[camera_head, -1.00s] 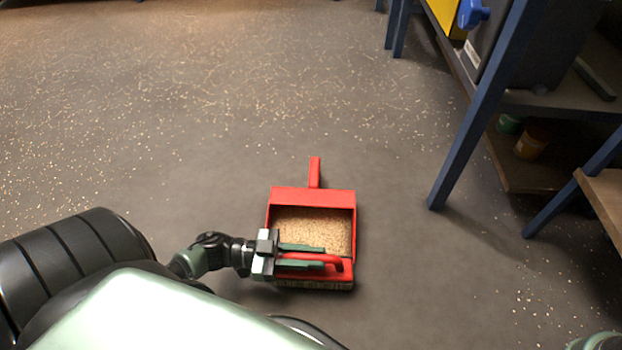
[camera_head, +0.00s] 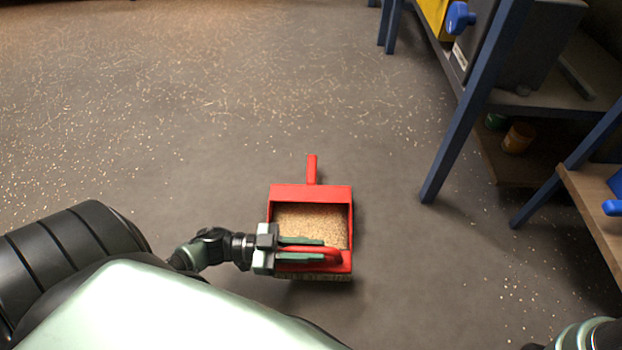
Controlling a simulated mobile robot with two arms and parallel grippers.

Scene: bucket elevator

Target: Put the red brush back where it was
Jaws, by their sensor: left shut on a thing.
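The red brush (camera_head: 335,263) is at the open front edge of a red dustpan (camera_head: 312,192). My left gripper (camera_head: 322,250) is shut on its red handle, with a green finger on each side. The brush's pale bristles (camera_head: 318,278) show along its lower edge. The dustpan lies on the floor with its handle pointing away from me, and tan shavings (camera_head: 312,224) fill much of its pan. I cannot tell whether the brush touches the dustpan or the floor. My right gripper does not show.
A blue-framed workbench (camera_head: 470,105) with a low shelf stands at the right, with an orange jar (camera_head: 518,138) on the shelf. A wooden surface (camera_head: 590,200) is at the right edge. Shavings are scattered over the floor at the back and left. The floor around the dustpan is clear.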

